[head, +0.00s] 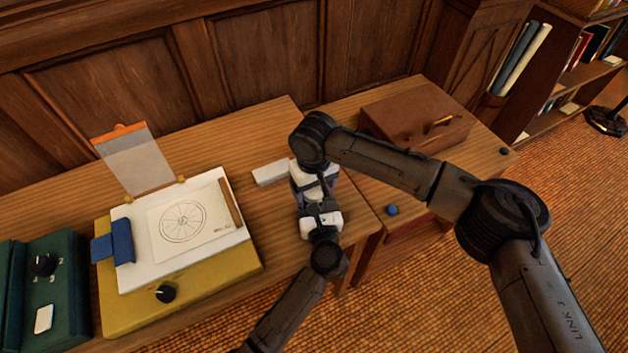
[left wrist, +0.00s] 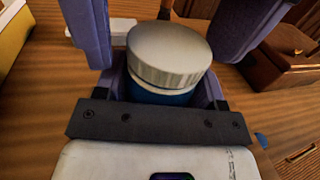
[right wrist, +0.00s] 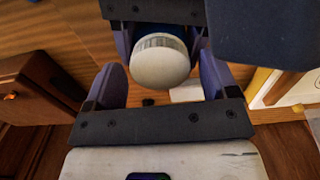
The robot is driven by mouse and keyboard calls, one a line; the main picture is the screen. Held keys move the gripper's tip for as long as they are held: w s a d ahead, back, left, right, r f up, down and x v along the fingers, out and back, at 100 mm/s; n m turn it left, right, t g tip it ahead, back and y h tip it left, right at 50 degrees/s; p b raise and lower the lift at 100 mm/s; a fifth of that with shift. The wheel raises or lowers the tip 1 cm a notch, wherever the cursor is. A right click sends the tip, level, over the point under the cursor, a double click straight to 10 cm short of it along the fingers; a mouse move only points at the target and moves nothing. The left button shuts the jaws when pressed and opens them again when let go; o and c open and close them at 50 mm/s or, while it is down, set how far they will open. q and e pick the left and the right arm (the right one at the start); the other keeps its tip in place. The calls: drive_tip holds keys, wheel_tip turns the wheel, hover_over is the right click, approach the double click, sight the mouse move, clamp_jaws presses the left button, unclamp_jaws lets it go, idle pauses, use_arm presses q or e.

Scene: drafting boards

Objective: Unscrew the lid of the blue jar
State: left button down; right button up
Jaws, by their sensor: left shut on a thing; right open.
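The blue jar (left wrist: 158,97) has a ribbed grey lid (left wrist: 170,52), seated on top of it. The lid also shows in the right wrist view (right wrist: 161,61). My left gripper (left wrist: 163,88) is shut around the jar's blue body, below the lid. My right gripper (right wrist: 162,76) is open, its purple fingers on either side of the lid with visible gaps. In the head view my left gripper (head: 317,205) and right gripper (head: 309,178) meet near the table's right edge and hide the jar.
A drafting board (head: 245,233) on a yellow base stands to the left, with a green box (head: 65,275) beyond it. A whitish block (head: 270,173) lies beside the grippers. A brown case (head: 400,108) and a blue ball (head: 391,210) are on the right table.

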drive_tip(key=shift+c, duration=0.4)
drive_tip(key=c, duration=0.9)
drive_tip(key=n, duration=0.6)
drive_tip(key=shift+r, duration=0.25)
drive_tip(key=shift+r, duration=0.9)
drive_tip(key=shift+r, duration=2)
use_arm(q)
drive_tip(key=shift+c, duration=0.7)
unclamp_jaws()
